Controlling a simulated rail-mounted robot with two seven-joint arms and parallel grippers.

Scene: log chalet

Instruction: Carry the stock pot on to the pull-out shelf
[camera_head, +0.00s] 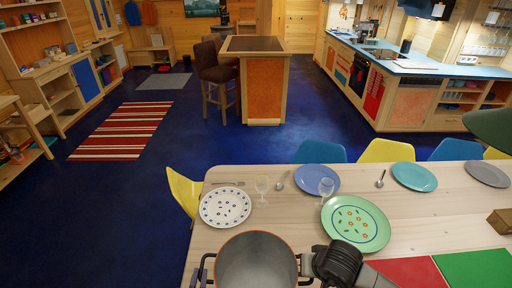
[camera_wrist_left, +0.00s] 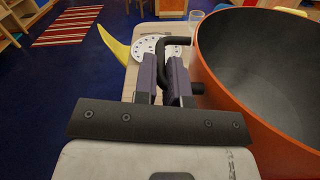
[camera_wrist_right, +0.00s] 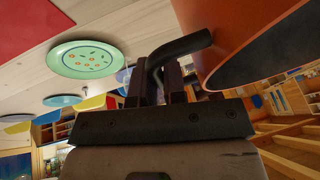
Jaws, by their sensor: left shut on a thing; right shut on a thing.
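The stock pot (camera_head: 257,263) is at the bottom of the head view, orange outside with a dark grey, empty-looking inside. It appears upright over the near part of the dining table; whether it touches the table is hidden. My left gripper (camera_wrist_left: 162,82) is shut on the pot's dark left handle, with the orange wall (camera_wrist_left: 225,95) just right of it. My right gripper (camera_wrist_right: 160,88) is shut on the opposite handle, and the pot (camera_wrist_right: 245,40) also fills the right of that view. I cannot make out a pull-out shelf in these frames.
The dining table (camera_head: 285,222) holds a spotted plate (camera_head: 225,207), a green plate (camera_head: 356,223), glasses and spoons. Chairs line its far side. An island (camera_head: 265,88) with stools stands beyond, a kitchen counter (camera_head: 400,62) at right. The blue floor at left is mostly clear around a striped rug (camera_head: 121,131).

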